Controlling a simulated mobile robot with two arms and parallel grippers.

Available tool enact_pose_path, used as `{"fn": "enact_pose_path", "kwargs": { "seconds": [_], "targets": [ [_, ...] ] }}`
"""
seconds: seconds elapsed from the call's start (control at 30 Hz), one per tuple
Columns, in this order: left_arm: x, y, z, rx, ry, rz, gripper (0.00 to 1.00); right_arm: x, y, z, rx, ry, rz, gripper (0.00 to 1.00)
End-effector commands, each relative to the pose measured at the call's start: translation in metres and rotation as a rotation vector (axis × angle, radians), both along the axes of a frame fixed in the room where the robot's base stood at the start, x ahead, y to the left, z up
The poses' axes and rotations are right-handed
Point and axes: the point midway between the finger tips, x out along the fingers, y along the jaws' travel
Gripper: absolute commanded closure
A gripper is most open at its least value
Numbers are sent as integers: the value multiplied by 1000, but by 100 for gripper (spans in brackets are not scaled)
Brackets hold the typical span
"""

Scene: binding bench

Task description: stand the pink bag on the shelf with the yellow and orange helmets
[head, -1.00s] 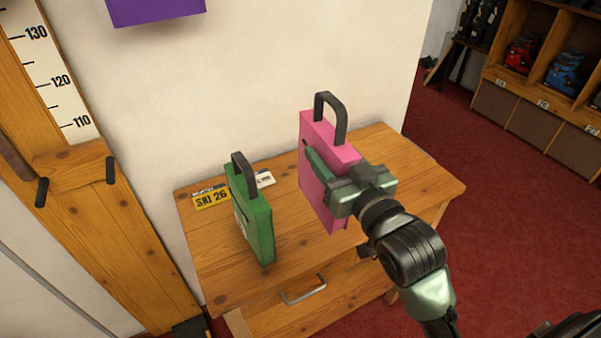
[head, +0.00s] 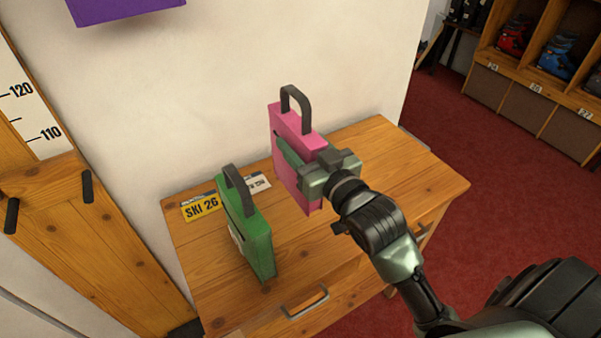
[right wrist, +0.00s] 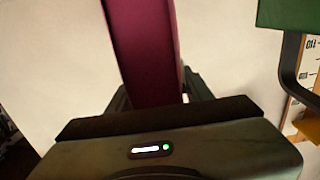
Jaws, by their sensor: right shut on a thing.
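The pink bag (head: 284,122) is upright with its black handle (head: 297,105) on top, at the back of the wooden table, near the wall. My right gripper (head: 307,168) is shut on its side from the right. The bag's lower edge is close to the tabletop; I cannot tell if it touches. The bag (right wrist: 146,50) also fills the upper middle of the right wrist view, between the fingers. No shelf with yellow and orange helmets is in view. My left gripper is not in view.
A green bag (head: 257,240) stands on the table (head: 400,165) to the left and in front of the pink one. Flat labels (head: 200,208) lie behind it. A purple thing (head: 125,8) is on the wall above. Boot cubbies (head: 530,70) stand at the back right, beyond red floor.

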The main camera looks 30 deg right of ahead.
Motion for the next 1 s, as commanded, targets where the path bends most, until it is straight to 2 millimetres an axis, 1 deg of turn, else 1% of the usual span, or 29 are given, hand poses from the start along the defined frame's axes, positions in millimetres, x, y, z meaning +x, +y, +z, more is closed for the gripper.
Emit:
{"fn": "enact_pose_path", "kwargs": {
  "seconds": [0.03,0.1,0.37,0.5,0.6,1.0],
  "targets": [
    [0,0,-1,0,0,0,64,0,0,-11,2,-1,0,100],
    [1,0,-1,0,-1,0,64,0,0,-22,1,-3,0,100],
    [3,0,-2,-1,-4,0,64,0,0,-43,-1,-6,1,100],
    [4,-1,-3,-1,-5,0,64,0,1,-65,1,-3,1,100],
    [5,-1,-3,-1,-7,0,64,0,1,-75,0,-5,1,100],
    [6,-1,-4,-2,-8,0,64,0,1,-80,0,-8,1,100]
  ]
}}
